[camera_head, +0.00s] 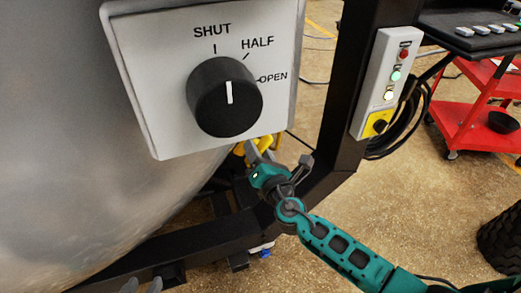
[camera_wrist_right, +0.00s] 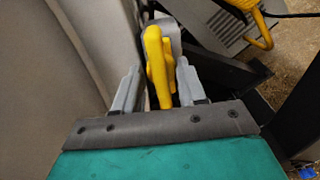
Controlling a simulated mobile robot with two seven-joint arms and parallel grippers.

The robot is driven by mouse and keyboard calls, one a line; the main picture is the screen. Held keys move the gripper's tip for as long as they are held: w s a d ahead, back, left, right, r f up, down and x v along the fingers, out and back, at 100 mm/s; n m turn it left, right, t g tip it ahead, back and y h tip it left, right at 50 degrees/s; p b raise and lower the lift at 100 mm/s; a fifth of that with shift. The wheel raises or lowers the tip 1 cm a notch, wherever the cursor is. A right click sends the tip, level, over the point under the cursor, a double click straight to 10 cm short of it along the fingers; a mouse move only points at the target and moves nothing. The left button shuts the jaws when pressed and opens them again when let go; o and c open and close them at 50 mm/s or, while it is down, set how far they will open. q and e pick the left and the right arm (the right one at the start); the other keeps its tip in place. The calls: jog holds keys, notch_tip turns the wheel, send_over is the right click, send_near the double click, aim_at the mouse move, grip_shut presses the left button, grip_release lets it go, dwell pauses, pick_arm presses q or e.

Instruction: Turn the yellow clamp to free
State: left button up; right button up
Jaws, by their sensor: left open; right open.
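The yellow clamp (camera_head: 239,148) is mostly hidden below the white dial panel in the head view. In the right wrist view the yellow clamp (camera_wrist_right: 157,62) stands between the two grey fingers of my right gripper (camera_wrist_right: 157,92). The fingers are apart, one on each side of it, with a gap clearest on the left. My right gripper (camera_head: 256,152) also shows in the head view, just under the panel's lower right corner. Only the grey fingertips of my left gripper (camera_head: 142,285) show at the bottom left edge, spread and empty.
The dial panel (camera_head: 137,75) has a black knob (camera_head: 224,98) whose white mark points up towards SHUT. A dark frame post (camera_head: 352,70) carries a button box (camera_head: 386,82). A red cart (camera_head: 480,110) stands at right. A second yellow part (camera_wrist_right: 262,28) shows in the wrist view.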

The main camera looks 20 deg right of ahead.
pick_arm(q)
jog(key=shift+a+r, duration=0.1)
jog(key=shift+a, duration=0.05)
pick_arm(e)
jog(key=s, duration=1.2)
jog(key=shift+s+d, duration=0.15)
jog(key=shift+d, duration=0.05)
